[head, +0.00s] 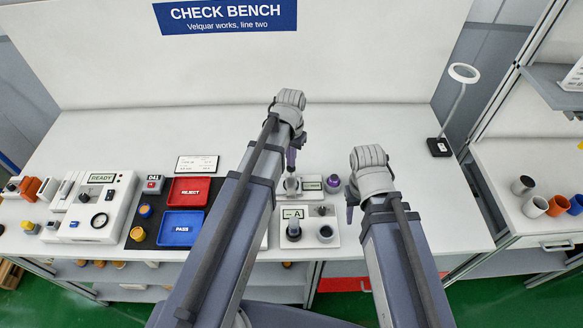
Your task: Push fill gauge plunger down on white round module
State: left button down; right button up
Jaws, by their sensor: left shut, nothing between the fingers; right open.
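My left gripper (291,164) is shut and empty, with its purple fingertips pointing down. In the picture its tips come just above a small pale round piece (291,185) at the left end of a white fixture with a green display (311,184); whether they touch cannot be told. This piece may be the white round module with its plunger, but it is too small to be sure. My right gripper (350,204) is open, right of a second white fixture marked A (293,214). That fixture carries a dark-topped grey post (293,231) and a dark round socket (326,233).
A purple-topped cylinder (333,183) stands right of the display. Left are a red REJECT tray (189,191), a blue PASS tray (181,228) and a white READY machine (98,211). A lamp (440,147) stands at back right. The bench back is clear.

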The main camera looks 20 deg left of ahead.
pick_arm(q)
jog(key=shift+f+b, duration=1)
jog(key=shift+f, duration=0.1)
jog(key=shift+r, duration=0.1)
dwell(0.5)
notch_tip(320, 180, up, 8)
jog(key=p, duration=0.8)
jog(key=s+d+f+b, duration=0.3)
jog(key=s+d, duration=0.2)
jog(key=s, duration=0.2)
jog(key=s+d+f+m+y+b, duration=0.1)
jog(key=s+d+f+b, duration=0.3)
jog(key=s, duration=0.3)
jog(key=shift+s+d, duration=0.2)
jog(key=shift+d, duration=0.55)
